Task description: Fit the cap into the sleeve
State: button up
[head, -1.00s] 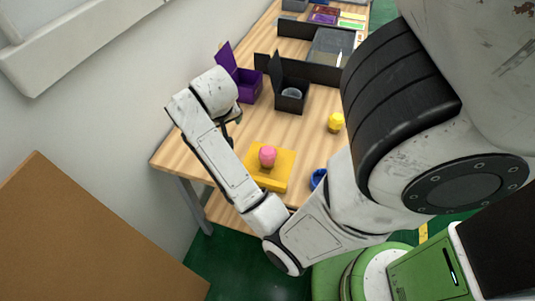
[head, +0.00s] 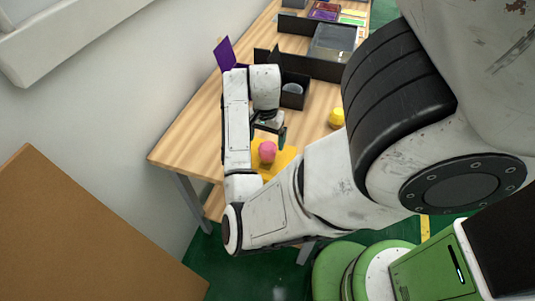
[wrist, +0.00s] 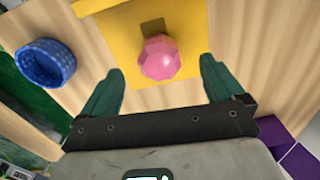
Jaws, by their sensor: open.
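The pink faceted cap (head: 267,151) stands on a yellow block (head: 284,160) near the front of the wooden table. In the wrist view the cap (wrist: 160,58) sits between and just beyond my two green fingertips, on the yellow block (wrist: 193,18), with a dark square patch behind it. My gripper (wrist: 162,67) is open and empty, with a gap on both sides of the cap. In the head view my gripper (head: 269,135) is over the block. A blue round hollow piece (wrist: 46,63) lies left of the block; I cannot tell whether it is the sleeve.
A yellow faceted piece (head: 337,118) stands to the right. A black open box (head: 296,90) and a purple lid (head: 225,53) are behind my arm. Black trays (head: 318,65) are farther back. The table's front left is bare.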

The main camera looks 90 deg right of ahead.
aim_at(267, 146)
jog(key=shift+s+d+f+p, duration=0.1)
jog(key=shift+f+p, duration=0.2)
jog(key=shift+f, duration=1.05)
jog(key=shift+s+d+f+p, duration=0.1)
jog(key=shift+f+p, duration=0.15)
jog(key=shift+f, duration=1.05)
jog(key=shift+c, duration=0.3)
jog(key=c, duration=1.2)
jog(key=shift+o, duration=0.2)
jog(key=shift+r, duration=0.15)
